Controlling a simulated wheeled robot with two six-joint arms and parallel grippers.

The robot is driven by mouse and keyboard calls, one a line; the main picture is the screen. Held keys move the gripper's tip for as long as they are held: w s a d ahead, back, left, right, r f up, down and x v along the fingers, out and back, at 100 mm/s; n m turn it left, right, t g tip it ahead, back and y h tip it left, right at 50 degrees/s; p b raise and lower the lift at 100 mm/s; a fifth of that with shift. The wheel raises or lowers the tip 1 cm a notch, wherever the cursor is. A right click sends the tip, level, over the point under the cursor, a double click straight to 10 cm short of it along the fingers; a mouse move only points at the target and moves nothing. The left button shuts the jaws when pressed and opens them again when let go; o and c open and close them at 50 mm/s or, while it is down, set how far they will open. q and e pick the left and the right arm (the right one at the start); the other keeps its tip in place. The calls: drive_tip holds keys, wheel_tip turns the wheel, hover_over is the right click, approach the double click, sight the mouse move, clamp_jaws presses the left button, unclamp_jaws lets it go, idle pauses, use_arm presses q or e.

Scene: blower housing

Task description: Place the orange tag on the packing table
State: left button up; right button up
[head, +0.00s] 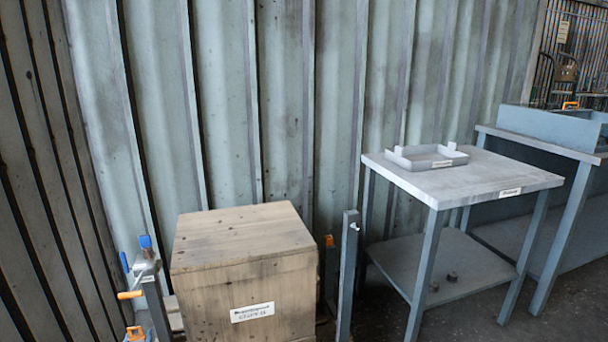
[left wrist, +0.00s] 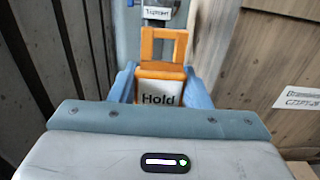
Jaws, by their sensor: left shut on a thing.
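The orange tag (left wrist: 162,68) has an open window frame at its top and a white face reading "Hold". My left gripper (left wrist: 160,90) is shut on it, with a blue finger at each side. In the head view the top of the orange tag (head: 135,334) shows at the bottom left edge, and most of the gripper is out of frame. A grey table (head: 515,180) with a lower shelf stands at the right; its label is too small to read, so I cannot confirm it is the packing table. My right gripper is not in view.
A shallow grey tray (head: 428,158) sits on the table's back part; its front is clear. A wooden crate (head: 245,270) and grey post (head: 348,275) stand between. A post with blue and orange handles (head: 150,275) is close behind the tag. A bench (head: 545,135) stands far right.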

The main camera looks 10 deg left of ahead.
use_arm(q)
drive_tip(key=shift+d+r, duration=0.15)
drive_tip(key=shift+d, duration=0.15)
drive_tip(key=shift+s+p, duration=0.3)
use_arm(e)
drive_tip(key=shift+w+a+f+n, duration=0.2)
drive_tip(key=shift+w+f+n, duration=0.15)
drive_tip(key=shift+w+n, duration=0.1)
